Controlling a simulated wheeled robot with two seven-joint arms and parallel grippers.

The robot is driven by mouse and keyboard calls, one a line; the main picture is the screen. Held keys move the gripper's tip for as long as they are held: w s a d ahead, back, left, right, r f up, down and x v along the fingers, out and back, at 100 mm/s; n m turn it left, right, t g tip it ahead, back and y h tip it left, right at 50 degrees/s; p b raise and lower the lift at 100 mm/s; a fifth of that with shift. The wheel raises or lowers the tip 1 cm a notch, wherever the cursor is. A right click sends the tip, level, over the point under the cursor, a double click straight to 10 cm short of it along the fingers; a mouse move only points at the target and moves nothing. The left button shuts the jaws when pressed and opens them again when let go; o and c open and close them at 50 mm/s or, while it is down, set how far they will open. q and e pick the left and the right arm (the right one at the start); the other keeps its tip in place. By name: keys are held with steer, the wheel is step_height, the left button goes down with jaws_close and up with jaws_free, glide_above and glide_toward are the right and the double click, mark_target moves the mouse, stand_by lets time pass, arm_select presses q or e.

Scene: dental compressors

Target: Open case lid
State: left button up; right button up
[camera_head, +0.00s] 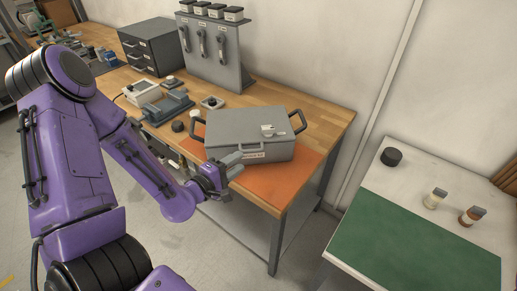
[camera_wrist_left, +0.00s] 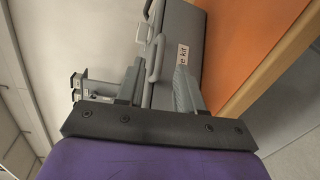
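The grey case (camera_head: 250,125) sits on the orange mat (camera_head: 285,180) at the front of the wooden bench, its lid shut. It has a dark handle at each end, a light latch-like piece on the lid, and a white label on its front. My left gripper (camera_head: 234,165) is at the case's front left corner, fingers pointing toward it. In the left wrist view the fingers (camera_wrist_left: 158,72) are spread apart, with the case's front edge and a grey handle (camera_wrist_left: 155,58) between or just beyond them. I cannot tell whether they touch. My right gripper is not in view.
Small grey fixtures (camera_head: 165,105) and dark round pieces stand left of the case. A rack with hanging tools (camera_head: 215,50) and a drawer cabinet (camera_head: 150,45) stand behind. A side table with a green mat (camera_head: 415,245) and small bottles is at right. Floor separates the tables.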

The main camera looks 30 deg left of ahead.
mark_target(252, 150)
arm_select(q)
steer(key=w, duration=0.2)
steer(key=w+f, duration=0.1)
steer(key=w, duration=0.2)
steer(key=w+p, duration=0.1)
steer(key=w, duration=0.2)
steer(key=shift+w+f, duration=0.1)
steer(key=shift+f, duration=0.25)
steer(key=shift+w+d+r, duration=0.1)
steer(key=shift+w+d, duration=0.1)
steer(key=shift+a, duration=0.15)
steer(key=shift+c, duration=0.4)
